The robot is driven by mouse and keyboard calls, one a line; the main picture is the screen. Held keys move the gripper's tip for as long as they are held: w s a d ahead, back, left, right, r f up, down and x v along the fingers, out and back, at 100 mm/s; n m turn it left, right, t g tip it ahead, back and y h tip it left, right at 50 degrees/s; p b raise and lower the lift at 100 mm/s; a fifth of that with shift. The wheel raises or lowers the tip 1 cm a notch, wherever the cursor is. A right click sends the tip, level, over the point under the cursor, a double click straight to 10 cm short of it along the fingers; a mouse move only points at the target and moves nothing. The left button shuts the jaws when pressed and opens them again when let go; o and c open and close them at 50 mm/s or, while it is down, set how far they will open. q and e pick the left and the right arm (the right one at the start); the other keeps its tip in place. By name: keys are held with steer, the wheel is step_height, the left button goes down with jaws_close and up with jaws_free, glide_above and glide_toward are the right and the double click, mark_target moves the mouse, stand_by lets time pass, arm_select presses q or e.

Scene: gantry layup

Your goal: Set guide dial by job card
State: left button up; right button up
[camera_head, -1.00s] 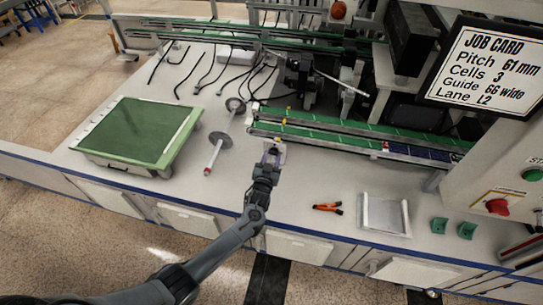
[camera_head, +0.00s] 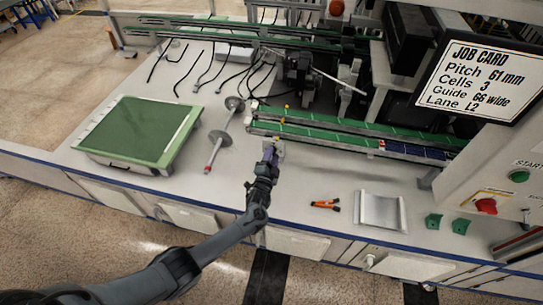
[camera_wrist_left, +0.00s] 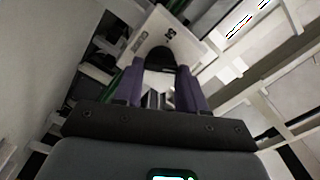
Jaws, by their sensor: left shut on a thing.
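The job card (camera_head: 479,80) at the upper right reads Pitch 61 mm, Cells 3, Guide 66 wide, and a lane that looks like L2. My left gripper (camera_head: 272,150) is at the front left end of the green conveyor. In the left wrist view its two purple fingers (camera_wrist_left: 166,84) are shut on a dark, round-topped guide dial (camera_wrist_left: 168,55). The dial stands in front of a pale plate (camera_wrist_left: 150,38) with small dark markings too blurred to read. The fingers hide the dial's sides. My right gripper is not in view.
A green-topped tray (camera_head: 138,130) and a reel on a rod (camera_head: 220,138) lie to the left. A red button (camera_head: 486,206) is at far right.

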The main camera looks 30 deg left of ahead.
arm_select(q)
steer(key=m, duration=0.5)
steer(key=shift+m+p, duration=0.3)
steer(key=shift+p, duration=0.05)
stand_by(0.4)
steer(key=o, duration=1.1)
steer(key=shift+f, duration=0.1)
steer(key=shift+c, duration=0.2)
steer(key=p+v, duration=0.4)
steer(key=v, duration=0.7)
